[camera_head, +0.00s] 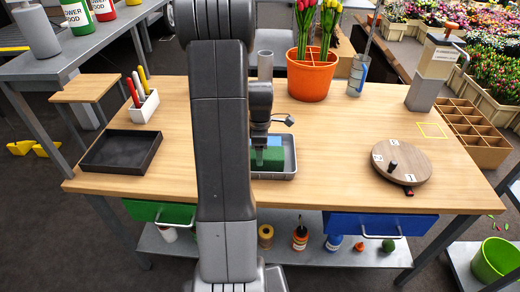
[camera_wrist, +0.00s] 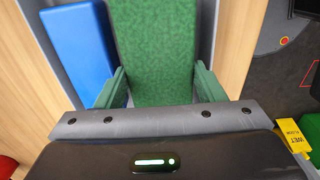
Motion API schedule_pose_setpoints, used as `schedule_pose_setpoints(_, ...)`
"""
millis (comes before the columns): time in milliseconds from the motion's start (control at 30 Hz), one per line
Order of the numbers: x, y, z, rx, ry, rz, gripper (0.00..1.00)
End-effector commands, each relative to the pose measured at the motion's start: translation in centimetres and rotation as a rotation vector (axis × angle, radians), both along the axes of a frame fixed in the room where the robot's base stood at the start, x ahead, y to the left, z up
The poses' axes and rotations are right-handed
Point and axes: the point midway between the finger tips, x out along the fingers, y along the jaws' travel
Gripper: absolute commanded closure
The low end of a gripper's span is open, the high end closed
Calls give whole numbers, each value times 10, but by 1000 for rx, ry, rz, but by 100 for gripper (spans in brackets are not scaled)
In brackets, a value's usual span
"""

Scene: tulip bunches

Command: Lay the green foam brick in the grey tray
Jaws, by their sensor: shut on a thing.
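The green foam brick (camera_head: 268,158) is between the fingers of my gripper (camera_head: 266,146), over the grey tray (camera_head: 288,174). In the wrist view, the green brick (camera_wrist: 156,45) runs up between my two green-tipped fingers (camera_wrist: 158,90), which are shut on it. The grey tray's wall shows in the wrist view (camera_wrist: 206,30). A blue brick (camera_wrist: 82,48) lies left of the green one, in the tray; its top also shows in the head view (camera_head: 273,140). I cannot tell whether the green brick touches the tray floor. My arm hides the tray's left part.
A black tray (camera_head: 121,151) and a white pen holder (camera_head: 143,106) stand on the left of the wooden table. An orange tulip pot (camera_head: 313,76) stands behind the grey tray. A round wooden turntable (camera_head: 402,162) is on the right. The table between tray and turntable is clear.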

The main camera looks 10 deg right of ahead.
Motion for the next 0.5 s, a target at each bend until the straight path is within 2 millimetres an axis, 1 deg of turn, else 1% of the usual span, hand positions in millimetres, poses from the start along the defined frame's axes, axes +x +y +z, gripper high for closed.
schedule_pose_setpoints(200, 0, 0, 0, 0, 0, 0, 59)
schedule_pose_setpoints(233, 0, 0, 0, 0, 0, 0, 34)
schedule_pose_setpoints(333, 0, 0, 0, 0, 0, 0, 14)
schedule_pose_setpoints(367, 0, 0, 0, 0, 0, 0, 12)
schedule_pose_setpoints(500, 0, 0, 0, 0, 0, 0, 12)
